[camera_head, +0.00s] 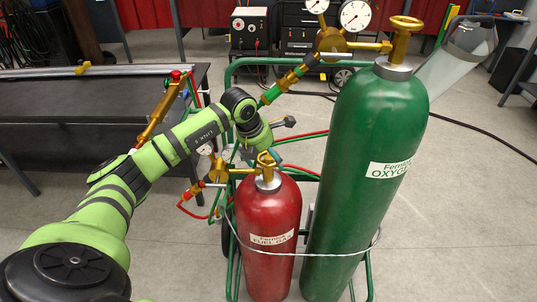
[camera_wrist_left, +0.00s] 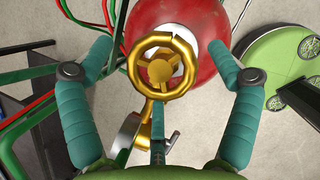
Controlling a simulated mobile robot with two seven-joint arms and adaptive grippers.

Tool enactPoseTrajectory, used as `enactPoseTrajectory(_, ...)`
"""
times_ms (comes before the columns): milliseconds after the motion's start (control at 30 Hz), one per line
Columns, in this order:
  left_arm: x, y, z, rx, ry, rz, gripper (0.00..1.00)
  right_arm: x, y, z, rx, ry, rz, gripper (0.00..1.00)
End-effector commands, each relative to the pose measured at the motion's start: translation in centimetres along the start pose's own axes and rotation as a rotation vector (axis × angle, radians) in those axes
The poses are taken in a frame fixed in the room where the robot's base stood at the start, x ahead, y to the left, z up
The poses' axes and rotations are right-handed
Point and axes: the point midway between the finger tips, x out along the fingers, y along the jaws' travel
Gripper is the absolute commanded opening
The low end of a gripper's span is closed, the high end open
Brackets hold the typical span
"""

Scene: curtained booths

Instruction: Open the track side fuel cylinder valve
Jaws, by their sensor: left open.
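The red fuel cylinder (camera_head: 268,225), labelled "FUEL GAS", stands upright in a cart, with a gold handwheel valve (camera_head: 266,160) on top. My left gripper (camera_head: 268,148) is at this valve, partly hidden by its own arm. Gaps show on both sides of the wheel. The top of the red cylinder (camera_wrist_left: 190,14) is beyond it. My right gripper is not in view.
A taller green oxygen cylinder (camera_head: 360,190) with its own gold valve (camera_head: 403,38) stands close on the right. A pressure gauge (camera_head: 355,16) and red and green hoses (camera_head: 305,135) crowd the cart. A dark bench (camera_head: 80,115) stands at left. Floor is open at far right.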

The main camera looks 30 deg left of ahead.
Motion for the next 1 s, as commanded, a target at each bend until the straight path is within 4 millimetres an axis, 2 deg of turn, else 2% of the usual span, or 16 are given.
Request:
enactPoseTrajectory(167,1.23,-0.04,-0.04,0.0,0.001,-0.001,0.9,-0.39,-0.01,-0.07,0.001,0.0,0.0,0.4)
enactPoseTrajectory(400,1.36,-0.03,-0.05,0.001,0.0,-0.001,0.9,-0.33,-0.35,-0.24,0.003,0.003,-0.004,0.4)
enactPoseTrajectory(433,1.36,-0.03,-0.05,0.001,0.0,-0.001,0.82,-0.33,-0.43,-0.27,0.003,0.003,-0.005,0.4)
enactPoseTrajectory(500,1.35,-0.03,-0.04,0.0,0.0,-0.001,0.54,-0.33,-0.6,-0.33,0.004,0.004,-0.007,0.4)
enactPoseTrajectory(567,1.34,-0.04,-0.03,0.0,-0.001,-0.001,0.33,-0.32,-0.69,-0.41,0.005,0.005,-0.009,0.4)
enactPoseTrajectory(1000,1.31,-0.06,0.09,-0.038,-0.005,0.015,0.33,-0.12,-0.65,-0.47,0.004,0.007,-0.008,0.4)
